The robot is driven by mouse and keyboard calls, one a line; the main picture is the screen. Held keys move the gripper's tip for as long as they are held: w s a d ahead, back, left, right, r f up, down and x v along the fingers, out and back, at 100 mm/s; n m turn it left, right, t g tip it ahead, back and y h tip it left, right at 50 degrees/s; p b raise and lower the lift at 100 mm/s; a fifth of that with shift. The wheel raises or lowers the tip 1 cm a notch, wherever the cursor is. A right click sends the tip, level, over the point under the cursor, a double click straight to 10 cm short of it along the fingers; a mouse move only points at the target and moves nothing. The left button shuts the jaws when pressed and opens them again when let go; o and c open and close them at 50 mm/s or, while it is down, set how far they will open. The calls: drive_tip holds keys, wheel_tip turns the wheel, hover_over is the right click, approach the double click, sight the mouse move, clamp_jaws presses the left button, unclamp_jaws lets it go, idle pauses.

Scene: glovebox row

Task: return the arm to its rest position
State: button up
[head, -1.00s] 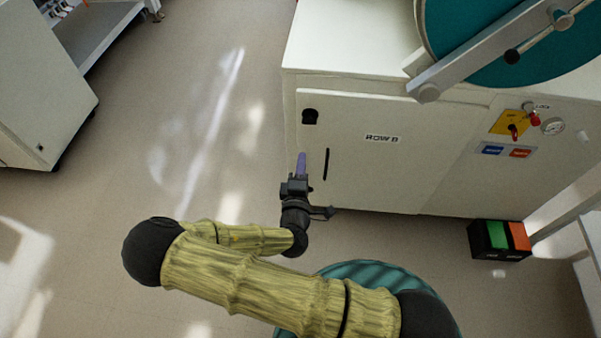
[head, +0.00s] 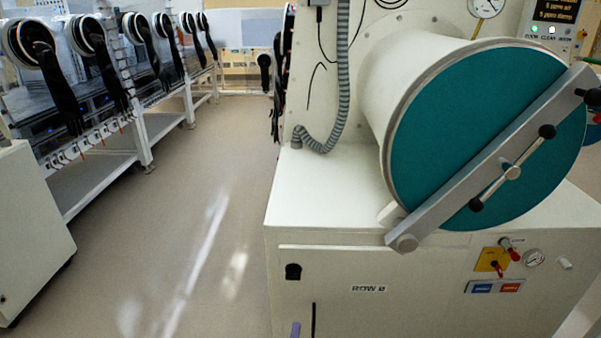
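Only the purple tip of my gripper (head: 295,330) shows, at the bottom edge of the head view. It appears in front of the lower left part of the white cabinet marked ROW B or similar (head: 420,305), near a dark vertical slot handle (head: 313,320). The rest of my gripper and my arm are below the picture. I cannot tell from the tip whether the fingers are open or shut, or whether it touches the cabinet.
A large teal round door (head: 450,130) with a grey bar (head: 450,190) sits above the cabinet. Gloveboxes with black gloves (head: 95,65) line the left. A white cabinet (head: 30,230) stands at left. The aisle floor (head: 190,210) between is clear.

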drive_tip(key=d+f+m+g+h, duration=0.2)
drive_tip(key=d+f+m+g, duration=0.1)
drive_tip(key=d+m+g, duration=0.3)
drive_tip(key=s+d+r+m+g+y, duration=0.2)
drive_tip(key=s+d+r+m+g, duration=0.3)
drive_tip(key=r, duration=0.4)
drive_tip(key=s+d+r+m+g+y, duration=0.25)
drive_tip(key=s+d+r+m, duration=0.3)
drive_tip(key=r, duration=0.35)
drive_tip(key=w+p+v, duration=0.2)
drive_tip(key=p+v, duration=0.9)
drive_tip(key=w+a+r+p+v, duration=0.1)
drive_tip(key=w+p+v, duration=0.2)
drive_tip(key=p+v, duration=0.8)
drive_tip(key=shift+w+d+n+p, duration=0.3)
drive_tip(key=shift+w+n+p, duration=0.15)
drive_tip(key=shift+w, duration=0.05)
drive_tip(key=shift+h, duration=0.25)
